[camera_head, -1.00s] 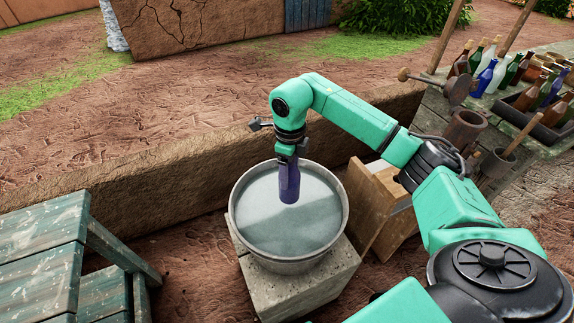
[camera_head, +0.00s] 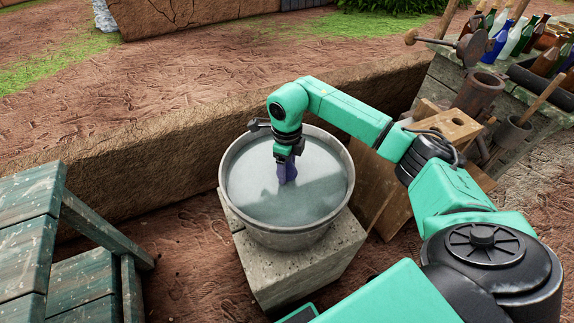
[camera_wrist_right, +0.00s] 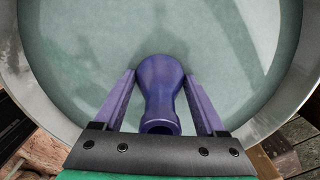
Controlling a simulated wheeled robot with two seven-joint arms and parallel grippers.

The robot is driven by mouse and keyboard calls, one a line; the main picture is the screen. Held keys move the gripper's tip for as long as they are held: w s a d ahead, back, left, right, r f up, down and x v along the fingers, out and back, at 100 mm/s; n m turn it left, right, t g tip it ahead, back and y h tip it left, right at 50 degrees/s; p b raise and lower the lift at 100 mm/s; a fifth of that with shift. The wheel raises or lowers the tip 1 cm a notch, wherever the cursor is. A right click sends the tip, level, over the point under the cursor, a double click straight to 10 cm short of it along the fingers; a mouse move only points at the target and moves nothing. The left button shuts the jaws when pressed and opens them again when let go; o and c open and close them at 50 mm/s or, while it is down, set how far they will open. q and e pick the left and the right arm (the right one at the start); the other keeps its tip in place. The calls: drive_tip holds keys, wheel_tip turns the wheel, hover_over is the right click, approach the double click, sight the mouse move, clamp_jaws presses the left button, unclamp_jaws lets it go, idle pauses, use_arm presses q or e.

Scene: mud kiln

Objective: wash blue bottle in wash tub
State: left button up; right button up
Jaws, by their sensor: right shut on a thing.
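The blue bottle (camera_head: 287,173) is in my right gripper (camera_head: 288,160), which is shut on it. The bottle points down and its lower part is hidden in the cloudy water of the wash tub (camera_head: 233,222). The tub is a round grey metal basin standing on a stone block. In the right wrist view the bottle (camera_wrist_right: 160,85) sits between the two fingers (camera_wrist_right: 160,103), its mouth toward the gripper. The tub rim (camera_wrist_right: 30,75) curves around it there. My left gripper is not in view.
A green weathered wooden bench (camera_head: 30,225) stands at left. A low mud wall (camera_head: 150,160) runs behind the tub. A wooden crate (camera_head: 385,195) stands right of the tub. A table (camera_head: 455,72) with several bottles is at the back right.

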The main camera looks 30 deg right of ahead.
drive_tip(key=shift+f, duration=0.55)
drive_tip(key=d, duration=0.3)
idle(2.7)
